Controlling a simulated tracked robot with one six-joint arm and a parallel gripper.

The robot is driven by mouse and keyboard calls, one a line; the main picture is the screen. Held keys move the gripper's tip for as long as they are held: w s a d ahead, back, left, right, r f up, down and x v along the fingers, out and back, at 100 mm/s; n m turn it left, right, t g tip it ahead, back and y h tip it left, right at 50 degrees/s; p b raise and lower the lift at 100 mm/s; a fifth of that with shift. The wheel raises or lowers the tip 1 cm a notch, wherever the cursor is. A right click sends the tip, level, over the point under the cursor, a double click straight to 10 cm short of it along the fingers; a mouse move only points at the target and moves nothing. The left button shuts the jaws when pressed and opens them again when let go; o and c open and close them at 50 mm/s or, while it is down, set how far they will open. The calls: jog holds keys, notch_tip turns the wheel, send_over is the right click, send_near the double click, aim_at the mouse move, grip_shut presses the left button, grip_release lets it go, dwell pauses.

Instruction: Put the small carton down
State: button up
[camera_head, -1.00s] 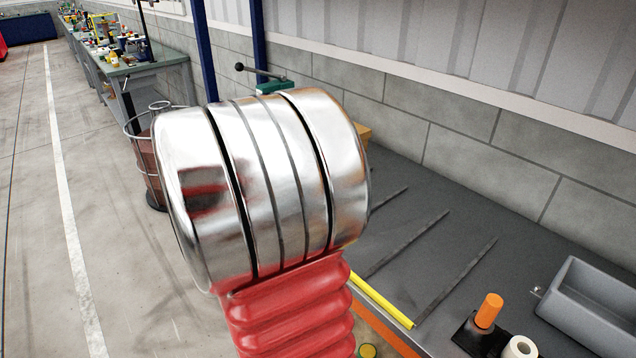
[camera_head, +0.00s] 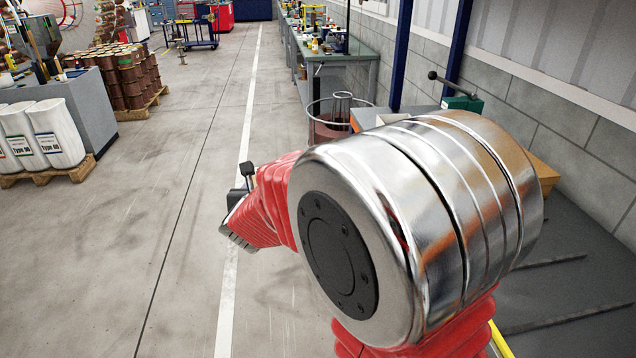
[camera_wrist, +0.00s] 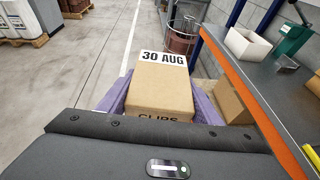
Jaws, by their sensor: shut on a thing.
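The small carton (camera_wrist: 160,92) is a brown cardboard box with a white "30 AUG" label on its far part and dark lettering, partly cut off, near its lower edge. It shows in the wrist view, between the purple fingers of my gripper (camera_wrist: 161,98). My gripper is shut on it, one finger at each side. The floor shows beyond the carton, and I cannot tell its height. In the head view I cannot see the carton; my arm hides much of the middle.
In the wrist view an orange-edged bench (camera_wrist: 262,105) runs along the right, with a white open box (camera_wrist: 247,45) on it. Another brown box (camera_wrist: 232,103) shows beside its edge. A wire basket (camera_wrist: 181,36) stands ahead. Clear floor (camera_head: 180,200) lies at left.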

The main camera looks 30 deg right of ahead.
jog(key=w+a+n+t+y, duration=0.1)
jog(key=a+n+y, duration=0.1)
jog(key=a, duration=0.9)
jog(key=shift+w+n+y, duration=0.3)
jog(key=shift+w+y, duration=0.1)
jog(key=shift+y, duration=0.1)
jog(key=shift+r, duration=0.1)
